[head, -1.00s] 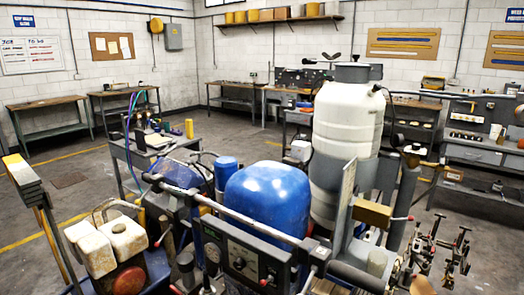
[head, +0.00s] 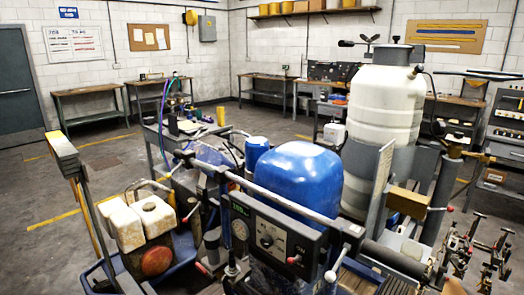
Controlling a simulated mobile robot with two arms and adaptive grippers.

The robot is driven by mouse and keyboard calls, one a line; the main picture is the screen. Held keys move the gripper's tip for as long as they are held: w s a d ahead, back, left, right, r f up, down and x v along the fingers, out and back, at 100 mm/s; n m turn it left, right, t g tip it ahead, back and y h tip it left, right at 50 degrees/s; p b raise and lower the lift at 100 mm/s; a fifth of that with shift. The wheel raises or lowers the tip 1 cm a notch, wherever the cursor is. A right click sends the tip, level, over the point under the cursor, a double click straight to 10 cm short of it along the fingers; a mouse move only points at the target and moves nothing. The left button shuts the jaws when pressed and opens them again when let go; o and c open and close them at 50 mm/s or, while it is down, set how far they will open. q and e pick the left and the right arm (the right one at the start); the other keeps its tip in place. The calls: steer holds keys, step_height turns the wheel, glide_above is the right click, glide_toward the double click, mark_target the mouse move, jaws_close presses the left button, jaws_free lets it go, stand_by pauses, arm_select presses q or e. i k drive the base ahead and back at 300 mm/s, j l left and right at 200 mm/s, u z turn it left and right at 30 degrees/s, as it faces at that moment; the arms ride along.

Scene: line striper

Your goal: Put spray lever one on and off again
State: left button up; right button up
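The line striper fills the lower half of the head view, with a blue rounded tank (head: 298,178), a tall white tank (head: 378,105) and a grey handlebar (head: 280,200). Its dark control panel (head: 277,240) has a gauge and a dial. Several small levers show: a red-tipped lever (head: 294,259) on the panel front, a pale-knobbed lever (head: 336,268) right of it, a red-tipped lever (head: 192,212) at the left and another red-tipped lever (head: 446,209) at the right. I cannot tell which is spray lever one or how it is set. Neither gripper is in view.
Several clamp-like metal parts (head: 480,245) stick out at the lower right. Two dirty white containers (head: 140,218) and a yellow-topped post (head: 62,150) stand at the left. Workbenches (head: 88,103) line the walls. The floor at the left is open.

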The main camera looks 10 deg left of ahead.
mark_target(168, 176)
steer(key=i+j+u, duration=0.2)
steer(key=i+j, duration=0.15)
steer(key=j, duration=0.3)
steer(key=i+j+u, duration=0.15)
steer(key=i+j, duration=0.2)
steer(key=j, duration=0.3)
steer(key=i+j+u, duration=0.2)
steer(key=i+j, duration=0.25)
steer(key=j, duration=0.1)
